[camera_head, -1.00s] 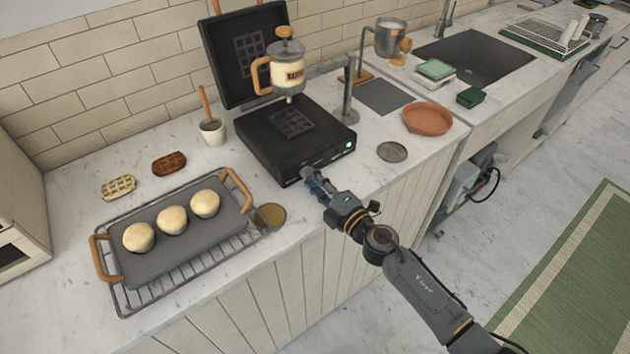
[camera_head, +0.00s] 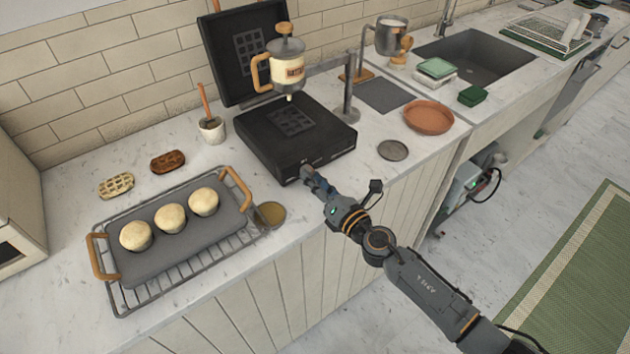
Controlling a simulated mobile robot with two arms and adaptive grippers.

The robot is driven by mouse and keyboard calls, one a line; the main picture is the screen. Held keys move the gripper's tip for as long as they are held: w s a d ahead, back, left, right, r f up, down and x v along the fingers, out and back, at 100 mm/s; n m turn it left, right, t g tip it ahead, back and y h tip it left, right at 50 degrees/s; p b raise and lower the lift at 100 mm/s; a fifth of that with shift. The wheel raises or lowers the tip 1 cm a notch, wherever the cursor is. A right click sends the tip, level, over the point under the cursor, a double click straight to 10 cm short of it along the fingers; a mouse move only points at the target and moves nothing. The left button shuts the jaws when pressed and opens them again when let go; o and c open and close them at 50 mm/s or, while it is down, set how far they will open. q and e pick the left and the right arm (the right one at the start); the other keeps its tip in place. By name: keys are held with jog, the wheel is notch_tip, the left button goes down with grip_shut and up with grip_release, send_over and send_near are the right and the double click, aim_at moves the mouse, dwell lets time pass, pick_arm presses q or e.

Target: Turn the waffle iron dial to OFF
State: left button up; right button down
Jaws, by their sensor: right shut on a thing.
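The black waffle iron (camera_head: 262,150) stands on the counter with its lid (camera_head: 243,50) raised and its lower plate bare. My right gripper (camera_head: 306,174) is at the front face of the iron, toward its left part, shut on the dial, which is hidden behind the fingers. The gripper is rolled to one side. No green light shows on the iron's front face. My left gripper is not in view.
A batter dispenser (camera_head: 287,72) hangs over the iron from a metal stand (camera_head: 348,103). A rack with a grey tray (camera_head: 150,250) and several dough balls stands left of my gripper. A small round dish (camera_head: 270,214) and a grey disc (camera_head: 393,151) lie nearby.

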jog(key=n, duration=0.5)
jog(key=shift+f, duration=0.1)
jog(key=shift+n, duration=0.4)
jog(key=c, duration=1.1)
grip_release()
jog(key=v, duration=1.2)
jog(key=shift+s, duration=0.1)
